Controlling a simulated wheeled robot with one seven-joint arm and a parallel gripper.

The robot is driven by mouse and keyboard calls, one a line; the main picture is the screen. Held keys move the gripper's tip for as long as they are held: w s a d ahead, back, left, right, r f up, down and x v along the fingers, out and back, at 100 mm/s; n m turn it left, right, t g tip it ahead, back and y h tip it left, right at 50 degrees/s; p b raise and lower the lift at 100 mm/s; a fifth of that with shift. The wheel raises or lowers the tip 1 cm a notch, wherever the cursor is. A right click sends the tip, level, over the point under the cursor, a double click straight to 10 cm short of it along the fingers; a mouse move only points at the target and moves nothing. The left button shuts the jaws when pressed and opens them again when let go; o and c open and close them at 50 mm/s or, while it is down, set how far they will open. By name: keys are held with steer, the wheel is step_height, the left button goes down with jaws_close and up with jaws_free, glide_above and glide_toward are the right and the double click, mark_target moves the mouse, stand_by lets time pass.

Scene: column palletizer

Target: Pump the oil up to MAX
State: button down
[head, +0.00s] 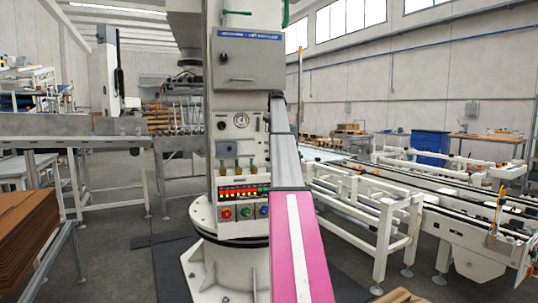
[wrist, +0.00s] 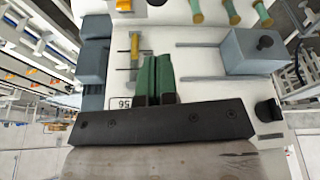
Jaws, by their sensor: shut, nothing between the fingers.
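The white machine column (head: 238,90) stands in the middle of the head view with a panel of controls. My gripper (wrist: 158,62) shows in the wrist view as two green fingers side by side, shut and empty, in front of the white panel (wrist: 205,85). A narrow upright yellow part (wrist: 134,45), perhaps an oil sight glass, shows just left of the fingertips. I cannot read a MAX mark or tell the oil level. I cannot tell whether the fingers touch anything. My arm hides the gripper in the head view.
A grey-blue box (wrist: 252,52) with a black knob sticks out of the panel right of the fingers. Several brass-stemmed fittings (wrist: 197,14) line the top. A round gauge (head: 241,120) and lit buttons (head: 244,191) are on the column. Conveyors (head: 385,190) stand right.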

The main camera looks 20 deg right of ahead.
glide_above(269, 162)
step_height(269, 162, down, 13)
steer(key=shift+r, duration=0.1)
steer(key=shift+f, duration=0.45)
steer(key=shift+f, duration=1.6)
